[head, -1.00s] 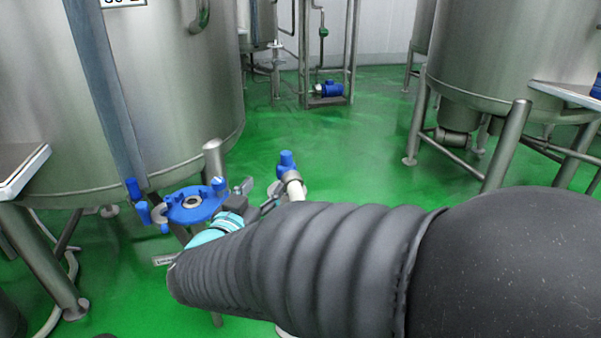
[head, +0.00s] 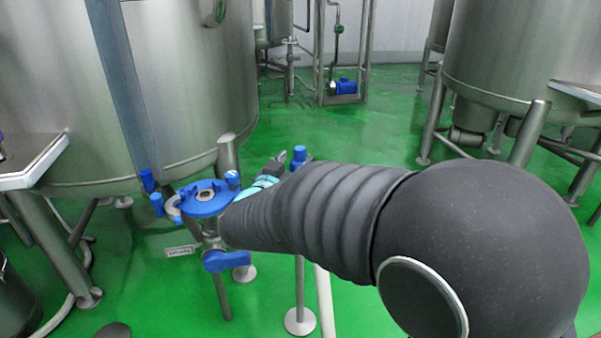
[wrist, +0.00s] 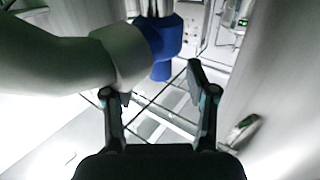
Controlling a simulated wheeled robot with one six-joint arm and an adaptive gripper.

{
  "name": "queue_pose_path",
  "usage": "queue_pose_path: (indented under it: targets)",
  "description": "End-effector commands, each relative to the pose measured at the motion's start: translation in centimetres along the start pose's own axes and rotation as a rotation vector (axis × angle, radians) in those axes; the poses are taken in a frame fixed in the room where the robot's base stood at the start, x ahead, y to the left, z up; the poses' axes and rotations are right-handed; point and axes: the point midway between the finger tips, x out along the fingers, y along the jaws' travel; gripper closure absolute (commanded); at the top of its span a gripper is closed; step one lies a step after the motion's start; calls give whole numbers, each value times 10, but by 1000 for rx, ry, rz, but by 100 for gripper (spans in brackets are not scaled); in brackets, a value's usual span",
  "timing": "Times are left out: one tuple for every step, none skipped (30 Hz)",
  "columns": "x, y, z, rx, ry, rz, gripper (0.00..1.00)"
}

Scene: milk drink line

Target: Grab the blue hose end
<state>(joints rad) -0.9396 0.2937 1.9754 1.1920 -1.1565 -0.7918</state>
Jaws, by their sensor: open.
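The blue hose end (head: 299,156) stands upright on a stand to the right of the blue round valve plate in the head view. In the wrist view the blue hose end (wrist: 162,42) shows at the top middle, with its thick pale hose (wrist: 60,55) running off to the left. My gripper (wrist: 155,88) is open and empty. The blue end appears just ahead of the gap between the fingertips, and the pale hose passes behind or beside the left finger. In the head view my gripper (head: 280,166) is small, close to the left of the blue end, and partly hidden by my arm.
The blue valve plate (head: 205,199) with its upright blue caps is close to the left of my arm. A blue handle (head: 227,261) sits below it. A large steel tank (head: 190,90) stands behind. Open green floor (head: 330,125) lies beyond.

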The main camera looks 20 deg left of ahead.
Motion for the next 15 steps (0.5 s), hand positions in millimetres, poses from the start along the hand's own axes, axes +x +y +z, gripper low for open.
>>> queue_pose_path:
  targets:
    - [9, 1, 1, 0, -1, 3, 43]
    - [14, 1, 1, 0, -1, 4, 43]
    - [20, 1, 1, 0, -1, 4, 43]
    - [24, 1, 1, -1, -1, 3, 43]
    - [27, 1, 1, -1, -1, 2, 43]
    - [30, 0, 0, 0, 0, 1, 43]
    - [32, 0, 0, 0, 0, 1, 43]
    - [32, 0, 0, 0, 0, 1, 43]
    - [33, 0, 0, 0, 0, 1, 43]
    - [33, 0, 0, 0, 0, 1, 43]
    - [33, 0, 0, 0, 0, 0, 43]
    - [33, 0, 0, 0, 0, 0, 43]
    - [32, 0, 0, 0, 0, 0, 43]
    - [32, 0, 0, 0, 0, 0, 46]
    - [32, 0, 0, 0, 0, 0, 56]
